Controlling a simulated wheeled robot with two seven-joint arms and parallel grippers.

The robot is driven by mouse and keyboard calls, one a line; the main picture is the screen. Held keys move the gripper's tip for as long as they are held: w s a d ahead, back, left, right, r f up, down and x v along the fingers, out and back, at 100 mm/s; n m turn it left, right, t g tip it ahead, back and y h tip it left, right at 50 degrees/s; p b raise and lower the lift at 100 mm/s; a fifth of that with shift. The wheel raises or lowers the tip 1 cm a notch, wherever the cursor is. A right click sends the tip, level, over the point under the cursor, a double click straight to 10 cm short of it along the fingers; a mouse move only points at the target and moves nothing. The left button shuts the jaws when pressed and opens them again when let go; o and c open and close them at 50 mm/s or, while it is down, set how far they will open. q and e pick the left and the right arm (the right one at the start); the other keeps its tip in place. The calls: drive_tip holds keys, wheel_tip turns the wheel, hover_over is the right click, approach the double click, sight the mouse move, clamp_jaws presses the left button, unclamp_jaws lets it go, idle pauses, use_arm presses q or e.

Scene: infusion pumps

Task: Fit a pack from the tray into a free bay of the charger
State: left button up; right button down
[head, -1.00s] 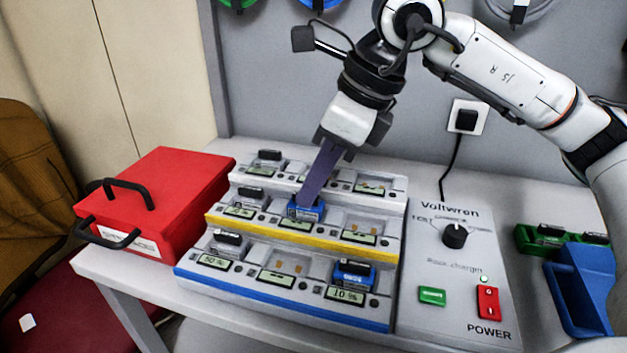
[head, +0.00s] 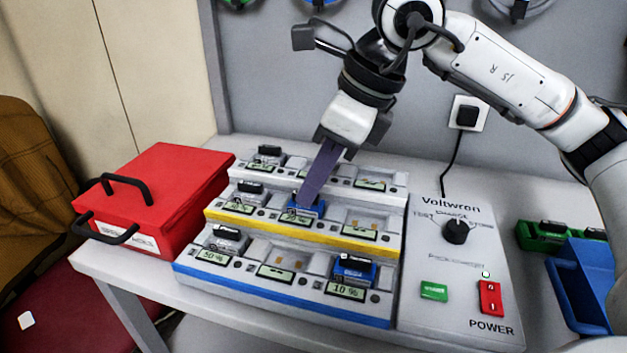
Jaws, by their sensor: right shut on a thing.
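The white stepped charger (head: 292,304) has three tiers of bays, with a yellow stripe on the middle tier and a blue one on the bottom. My right gripper (head: 309,197) reaches down from above and is shut on a blue pack (head: 306,209), which sits in the middle bay of the middle tier. The fingers hide part of the pack and of the tier behind. Empty bays show at the bottom middle (head: 287,258) and middle-tier right (head: 366,222). Another blue pack (head: 354,270) sits at bottom right. Grey packs (head: 229,238) fill the left bays. My left gripper is not in view.
A control panel (head: 455,285) with a knob and a red power switch adjoins the charger. A red case (head: 165,195) stands at left. At right are a blue tray (head: 583,285) and a green holder (head: 545,238) with dark-topped packs.

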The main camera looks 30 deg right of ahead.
drive_tip(key=c, duration=1.8)
unclamp_jaws()
drive_tip(key=shift+o, duration=0.2)
drive_tip(key=p+v, duration=0.1)
drive_tip(key=v, duration=0.9)
drive_tip(key=shift+r, duration=0.15)
drive_tip(key=shift+s, duration=0.1)
